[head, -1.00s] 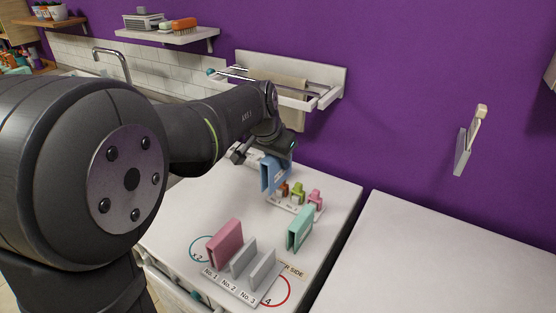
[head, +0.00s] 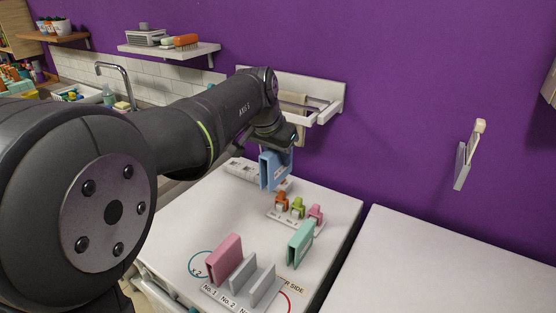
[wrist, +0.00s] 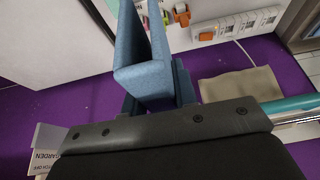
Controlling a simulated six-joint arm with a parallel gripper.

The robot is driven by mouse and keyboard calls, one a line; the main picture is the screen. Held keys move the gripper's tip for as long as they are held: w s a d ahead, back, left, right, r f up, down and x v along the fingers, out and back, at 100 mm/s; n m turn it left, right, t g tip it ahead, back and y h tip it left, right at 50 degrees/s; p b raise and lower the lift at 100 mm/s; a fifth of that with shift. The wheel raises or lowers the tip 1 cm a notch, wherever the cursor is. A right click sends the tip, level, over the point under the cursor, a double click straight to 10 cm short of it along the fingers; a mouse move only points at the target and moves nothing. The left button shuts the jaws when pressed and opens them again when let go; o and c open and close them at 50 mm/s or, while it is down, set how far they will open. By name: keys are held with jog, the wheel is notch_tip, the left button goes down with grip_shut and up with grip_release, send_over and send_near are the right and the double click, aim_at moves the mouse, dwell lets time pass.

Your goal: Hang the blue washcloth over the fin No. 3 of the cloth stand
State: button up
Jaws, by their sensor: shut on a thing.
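My gripper (head: 279,148) is shut on the blue washcloth (head: 272,171) and holds it, folded and hanging, above the far part of the white counter. In the wrist view the washcloth (wrist: 143,75) shows as a folded U shape in front of the gripper body; the fingertips are largely hidden. The cloth stand (head: 228,300) is at the counter's near edge. A pink cloth (head: 225,258) hangs over fin No. 1. Fin No. 2 (head: 243,273) and fin No. 3 (head: 263,286) are bare grey plates. The washcloth is well apart from the stand.
A teal folded cloth (head: 300,244) stands right of the stand. Orange, green and pink clips (head: 298,206) sit on a small rack between washcloth and stand. A white labelled strip (head: 240,170) lies behind. A wall rail (head: 325,105) is beyond my gripper. The right counter is clear.

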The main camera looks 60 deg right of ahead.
aim_at(275, 182)
jog(key=a+n+t, duration=0.1)
jog(key=n, duration=0.1)
jog(key=s+a+f+n, duration=0.1)
jog(key=n, duration=0.1)
jog(key=shift+s+a+f+n+t, duration=0.2)
jog(key=shift+n+t, duration=0.1)
jog(key=shift+t, duration=0.1)
jog(key=n, duration=0.1)
jog(key=a+f+n+t, duration=0.1)
jog(key=n, duration=0.1)
jog(key=a+n+y, duration=0.1)
jog(key=shift+s+f+t, duration=0.15)
jog(key=shift+s+t, duration=0.15)
jog(key=shift+s, duration=0.1)
jog(key=s+a+f+n+g+y, duration=0.1)
jog(key=a+n+y, duration=0.3)
jog(key=n, duration=0.9)
jog(key=s+a+f+n+g+y, duration=0.2)
jog(key=a+n, duration=0.7)
jog(key=n, duration=0.5)
jog(key=shift+s+y, duration=0.4)
jog(key=shift+y, duration=0.5)
jog(key=shift+f, duration=0.1)
notch_tip(275, 182, down, 7)
jog(key=shift+f, duration=3.6)
